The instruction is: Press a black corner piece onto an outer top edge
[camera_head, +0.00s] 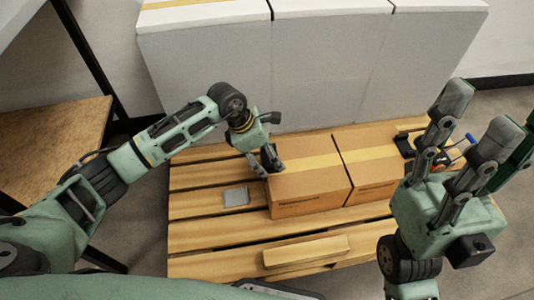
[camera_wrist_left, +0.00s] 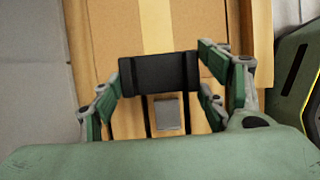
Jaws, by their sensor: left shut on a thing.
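A black corner piece (camera_wrist_left: 158,73) is held between the fingers of my left gripper (camera_wrist_left: 172,76) in the left wrist view. In the head view my left gripper (camera_head: 270,160) is at the left top edge of the nearer-left cardboard box (camera_head: 308,185), where its yellow tape ends. The piece lies over that tape end in the wrist view; I cannot tell whether it is fully seated. My fingers hide most of the piece in the head view. My right gripper (camera_head: 472,118) is raised at the right, fingers apart and empty.
A second taped box (camera_head: 372,170) stands right beside the first on the wooden pallet (camera_head: 205,235). Another black piece (camera_head: 404,146) shows at the second box's far right. A grey plate (camera_head: 236,196) lies on the pallet left of the boxes. Tall white boxes (camera_head: 320,70) stand behind.

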